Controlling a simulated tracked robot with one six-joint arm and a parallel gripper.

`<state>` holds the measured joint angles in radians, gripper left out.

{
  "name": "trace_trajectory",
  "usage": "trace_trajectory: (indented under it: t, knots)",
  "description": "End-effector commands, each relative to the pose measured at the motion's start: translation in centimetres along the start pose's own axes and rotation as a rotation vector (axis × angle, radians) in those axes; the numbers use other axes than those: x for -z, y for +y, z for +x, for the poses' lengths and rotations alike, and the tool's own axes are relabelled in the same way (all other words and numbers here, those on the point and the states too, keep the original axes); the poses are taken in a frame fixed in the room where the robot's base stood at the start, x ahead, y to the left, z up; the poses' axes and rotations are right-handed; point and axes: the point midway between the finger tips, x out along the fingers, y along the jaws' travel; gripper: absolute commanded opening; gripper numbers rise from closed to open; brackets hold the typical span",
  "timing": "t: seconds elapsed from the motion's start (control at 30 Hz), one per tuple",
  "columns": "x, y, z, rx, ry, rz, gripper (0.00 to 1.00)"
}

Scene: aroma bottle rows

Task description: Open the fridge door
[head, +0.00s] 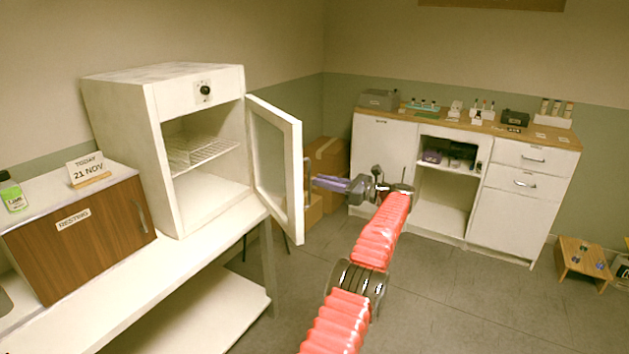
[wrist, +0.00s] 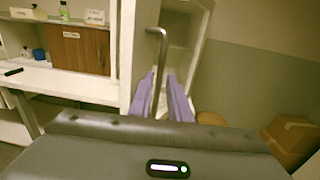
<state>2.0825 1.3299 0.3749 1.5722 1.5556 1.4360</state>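The white fridge (head: 165,85) stands on the bench at left in the head view, with its inside and a wire shelf (head: 195,152) showing. Its door (head: 290,170) is swung wide open to the right. The door carries a grey bar handle (wrist: 160,55) on its outer side. My gripper (head: 318,181) is at the door's outer side, close to the handle. In the wrist view its purple fingers (wrist: 164,92) stand apart, with the handle bar between them. A gap shows beside the bar, so the fingers look open around it rather than clamped.
A brown wooden cabinet (head: 85,238) with a date card (head: 88,170) and a green bottle (head: 11,192) is left of the fridge. Cardboard boxes (head: 328,160) stand behind the door. A white counter (head: 510,190) is at the back right. The grey floor (head: 450,310) before it is clear.

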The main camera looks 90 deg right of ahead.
Motion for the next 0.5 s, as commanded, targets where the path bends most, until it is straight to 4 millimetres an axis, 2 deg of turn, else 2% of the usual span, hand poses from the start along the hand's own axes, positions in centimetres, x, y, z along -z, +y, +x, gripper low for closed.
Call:
trace_trajectory:
  t: [0.3,0.5]
  knots:
    - [0.1,0.0,-5.7,0.003,0.000,0.001,0.17]
    - [0.2,0.0,-7.9,0.001,0.000,0.001,0.17]
